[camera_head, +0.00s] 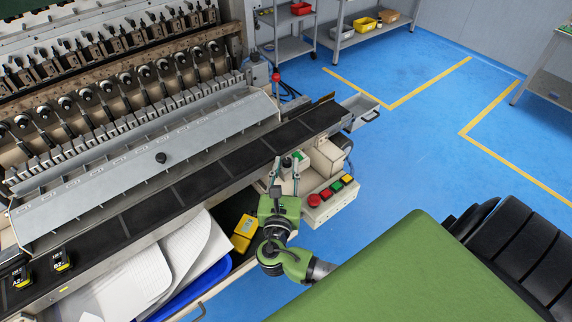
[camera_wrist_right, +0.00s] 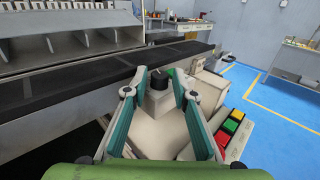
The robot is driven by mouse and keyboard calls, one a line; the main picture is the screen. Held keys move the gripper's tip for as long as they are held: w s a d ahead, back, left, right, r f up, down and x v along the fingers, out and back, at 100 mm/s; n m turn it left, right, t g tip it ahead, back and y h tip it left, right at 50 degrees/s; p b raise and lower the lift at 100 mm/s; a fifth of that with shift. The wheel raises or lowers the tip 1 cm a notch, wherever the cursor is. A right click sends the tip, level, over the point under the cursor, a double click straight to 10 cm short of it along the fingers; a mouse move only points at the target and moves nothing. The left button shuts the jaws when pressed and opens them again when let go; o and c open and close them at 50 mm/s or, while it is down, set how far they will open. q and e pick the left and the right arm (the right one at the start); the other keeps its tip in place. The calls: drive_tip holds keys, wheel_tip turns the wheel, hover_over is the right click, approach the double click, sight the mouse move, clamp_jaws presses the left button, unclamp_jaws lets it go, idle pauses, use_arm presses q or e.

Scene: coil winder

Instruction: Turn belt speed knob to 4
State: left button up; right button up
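The black belt speed knob (camera_wrist_right: 159,81) sits on a pale control box (camera_wrist_right: 166,130) at the conveyor's edge. Its number setting is too small to read. My right gripper (camera_wrist_right: 160,75) is open, with its two teal-padded fingers on either side of the knob and a gap showing around it. I cannot tell whether either finger touches the knob. My left gripper is not in view.
Red, green and yellow buttons (camera_head: 331,191) are on the box just right of my gripper. The black conveyor belt (camera_head: 206,184) runs along the machine behind it. A yellow device (camera_head: 243,232) and blue tray (camera_head: 205,290) lie left of my arm.

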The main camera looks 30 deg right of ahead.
drive_tip(key=shift+w, duration=0.1)
clamp_jaws()
drive_tip(key=shift+m, duration=0.3)
drive_tip(key=shift+w+a+m+g+h, duration=0.1)
drive_tip(key=shift+m+g+h, duration=0.25)
drive_tip(key=shift+g+h, duration=0.2)
drive_tip(key=shift+w+a+m+g+h, duration=0.1)
drive_tip(key=shift+m+g+h, duration=0.25)
drive_tip(key=shift+g+h, duration=0.2)
drive_tip(key=shift+w+m+g+h+b, duration=0.15)
drive_tip(key=shift+m+g+h+b, duration=0.45)
drive_tip(key=shift+m+g+h, duration=0.85)
drive_tip(key=shift+g+y, duration=0.25)
drive_tip(key=shift+y, duration=0.1)
